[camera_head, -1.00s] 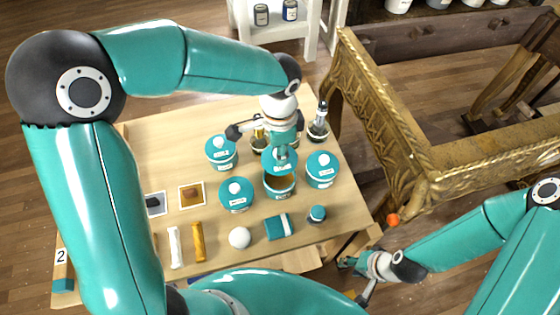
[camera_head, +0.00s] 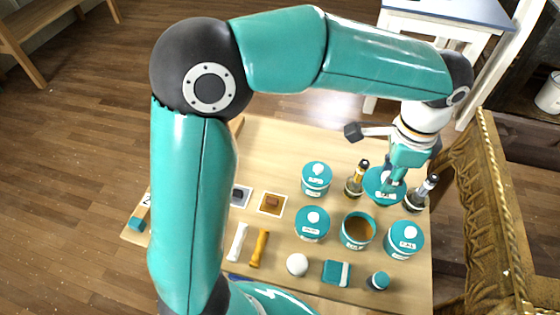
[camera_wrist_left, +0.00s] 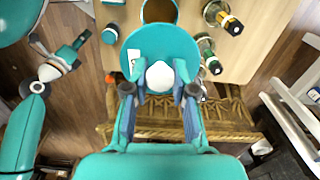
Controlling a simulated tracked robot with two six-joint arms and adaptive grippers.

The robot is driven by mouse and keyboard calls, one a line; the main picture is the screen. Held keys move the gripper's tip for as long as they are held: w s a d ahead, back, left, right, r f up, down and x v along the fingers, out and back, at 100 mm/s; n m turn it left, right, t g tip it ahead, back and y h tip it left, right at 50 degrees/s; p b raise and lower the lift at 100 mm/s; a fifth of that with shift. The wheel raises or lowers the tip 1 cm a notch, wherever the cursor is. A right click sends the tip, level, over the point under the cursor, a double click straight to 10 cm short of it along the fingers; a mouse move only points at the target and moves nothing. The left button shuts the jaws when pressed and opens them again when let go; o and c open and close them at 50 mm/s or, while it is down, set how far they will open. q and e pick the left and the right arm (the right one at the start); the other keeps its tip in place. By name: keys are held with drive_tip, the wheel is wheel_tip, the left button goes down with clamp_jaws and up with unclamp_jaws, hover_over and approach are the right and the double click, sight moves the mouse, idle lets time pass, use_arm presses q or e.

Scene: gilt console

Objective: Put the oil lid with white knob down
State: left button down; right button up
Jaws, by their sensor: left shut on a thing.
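The teal lid with a white knob (camera_head: 375,183) is in my left gripper (camera_head: 395,187), low over the back right of the table. The lid fills the top middle of the wrist view (camera_wrist_left: 155,42), where the fingers are shut around its white knob (camera_wrist_left: 160,77). The open jar (camera_head: 358,231) with brown contents stands in front of the lid, apart from it. I cannot tell whether the lid touches the table. My right gripper (camera_wrist_left: 62,46) shows small at the left of the wrist view, fingers apart and empty.
Lidded teal jars (camera_head: 316,180), (camera_head: 312,223), (camera_head: 404,240) stand around the open jar. A gold-necked bottle (camera_head: 356,180) and a dark-capped bottle (camera_head: 420,194) flank the lid. The gilt console (camera_head: 488,215) is at the right. Table (camera_head: 268,150) is bare at back left.

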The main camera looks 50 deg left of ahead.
use_arm(q)
drive_tip(key=shift+w+d+r+n, duration=0.1)
drive_tip(key=shift+w+r+n, duration=0.3)
drive_tip(key=shift+n, duration=0.5)
drive_tip(key=w+a+n, duration=0.4)
drive_tip(key=a+n, duration=0.2)
drive_tip(key=a, duration=0.2)
drive_tip(key=n+b, duration=0.1)
drive_tip(key=n, duration=0.8)
hover_over(268, 161)
wheel_tip(268, 161, down, 22)
drive_tip(key=shift+f, duration=2.6)
